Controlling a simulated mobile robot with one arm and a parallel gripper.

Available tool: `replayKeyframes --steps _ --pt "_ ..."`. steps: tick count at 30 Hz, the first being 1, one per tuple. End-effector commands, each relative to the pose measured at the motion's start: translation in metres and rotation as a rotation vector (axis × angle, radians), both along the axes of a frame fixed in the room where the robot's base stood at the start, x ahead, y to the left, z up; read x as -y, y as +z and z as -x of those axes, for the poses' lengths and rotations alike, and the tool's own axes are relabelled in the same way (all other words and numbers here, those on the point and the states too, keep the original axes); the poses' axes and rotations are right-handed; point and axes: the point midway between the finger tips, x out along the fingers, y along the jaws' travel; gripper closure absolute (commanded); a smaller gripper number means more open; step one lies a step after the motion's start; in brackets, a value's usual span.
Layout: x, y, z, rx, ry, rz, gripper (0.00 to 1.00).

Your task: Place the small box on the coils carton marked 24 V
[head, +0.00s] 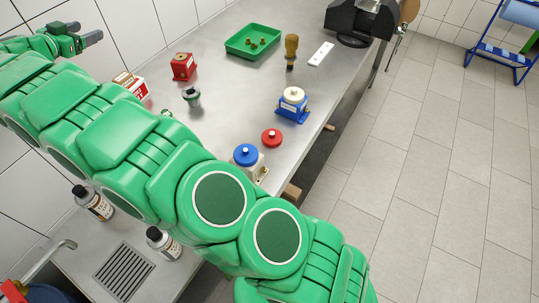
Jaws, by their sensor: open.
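My gripper (84,33) is at the upper left, in front of the tiled wall, with its dark fingertips apart and nothing seen between them. A red and white carton (137,90) stands on the metal bench, partly hidden behind my green arm. Small tan and dark items show at its top, but I cannot tell what they are. Its marking is too small to read, so I cannot tell whether it says 24 V. A red block-like object (182,67) stands to its right. I cannot make out the small box for certain.
A green tray (233,49) with small brass parts, a brown-handled tool (291,50), a white strip (321,54), a blue pump-like unit (292,107) and blue-lidded (246,155) and red-lidded (271,138) containers are on the bench. Bottles (92,202) stand near a drain grate (123,270).

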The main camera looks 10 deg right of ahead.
Motion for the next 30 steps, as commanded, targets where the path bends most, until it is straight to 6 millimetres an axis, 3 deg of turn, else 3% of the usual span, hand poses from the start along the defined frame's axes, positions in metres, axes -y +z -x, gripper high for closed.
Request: replayKeyframes --steps 1,6,15,21,30 --pt "0.009 0.021 -0.01 0.033 0.028 -0.012 0.28" --pt "0.024 0.073 -0.037 0.123 0.153 -0.038 0.28" --pt "0.048 0.143 -0.057 0.21 0.381 -0.065 0.28" --pt "0.063 0.175 -0.051 0.216 0.541 -0.073 0.28" --pt "0.091 0.192 -0.019 0.138 0.767 -0.075 0.28"
